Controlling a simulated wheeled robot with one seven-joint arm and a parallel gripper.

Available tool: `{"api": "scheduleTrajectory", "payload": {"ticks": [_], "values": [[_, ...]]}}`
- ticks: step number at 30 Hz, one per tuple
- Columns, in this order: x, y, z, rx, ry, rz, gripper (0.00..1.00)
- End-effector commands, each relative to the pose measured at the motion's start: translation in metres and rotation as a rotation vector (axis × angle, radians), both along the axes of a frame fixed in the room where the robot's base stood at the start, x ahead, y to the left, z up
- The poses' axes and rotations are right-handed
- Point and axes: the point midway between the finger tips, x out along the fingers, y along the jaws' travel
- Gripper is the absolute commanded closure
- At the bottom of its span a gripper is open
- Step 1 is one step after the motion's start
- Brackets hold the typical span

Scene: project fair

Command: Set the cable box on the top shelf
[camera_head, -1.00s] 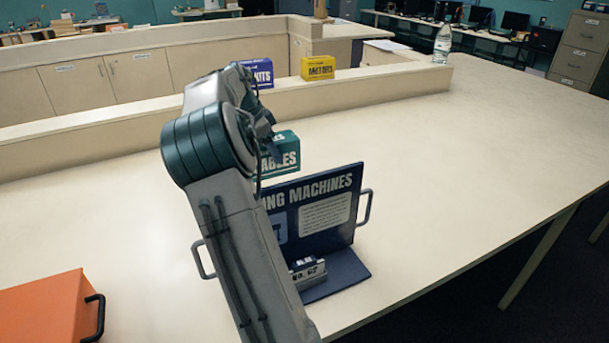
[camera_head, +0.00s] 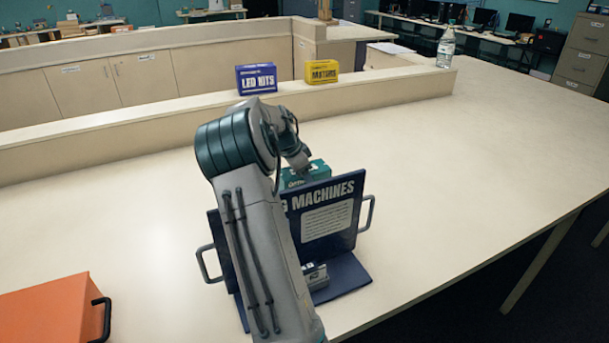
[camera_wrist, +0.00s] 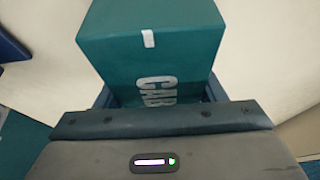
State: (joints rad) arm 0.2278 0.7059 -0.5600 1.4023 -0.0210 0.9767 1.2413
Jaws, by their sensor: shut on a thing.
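The teal cable box (camera_head: 320,171) shows just behind the display board in the head view, partly covered by the board and my arm. My gripper (camera_head: 304,168) is shut on it. In the wrist view the box (camera_wrist: 150,45) fills the upper middle, with "CAB" lettering and a small white tab, and my gripper (camera_wrist: 160,98) has a finger at each side of it. The raised ledge (camera_head: 400,84) along the table's back carries other labelled boxes. I cannot tell how far the box is above the table.
A blue LED kits box (camera_head: 256,79) and a yellow motors box (camera_head: 322,71) stand on the ledge, with a bottle (camera_head: 446,47) at its right end. The navy display board (camera_head: 330,222) stands close in front. An orange case (camera_head: 45,310) sits front left. The table's right side is clear.

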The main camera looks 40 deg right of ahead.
Motion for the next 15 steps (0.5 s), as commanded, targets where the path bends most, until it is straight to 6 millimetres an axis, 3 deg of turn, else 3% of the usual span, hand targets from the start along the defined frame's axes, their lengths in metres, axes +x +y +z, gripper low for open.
{"api": "scheduleTrajectory", "payload": {"ticks": [6, 7, 9, 15], "values": [[0.0003, -0.0001, -0.0016, -0.001, -0.001, 0.000, 0.70], [0.0002, 0.0001, -0.0025, 0.000, 0.000, 0.000, 0.34], [0.0003, 0.0001, -0.0016, 0.000, 0.000, 0.000, 0.15], [0.0003, 0.0003, -0.0015, 0.000, 0.000, 0.000, 0.15]]}}
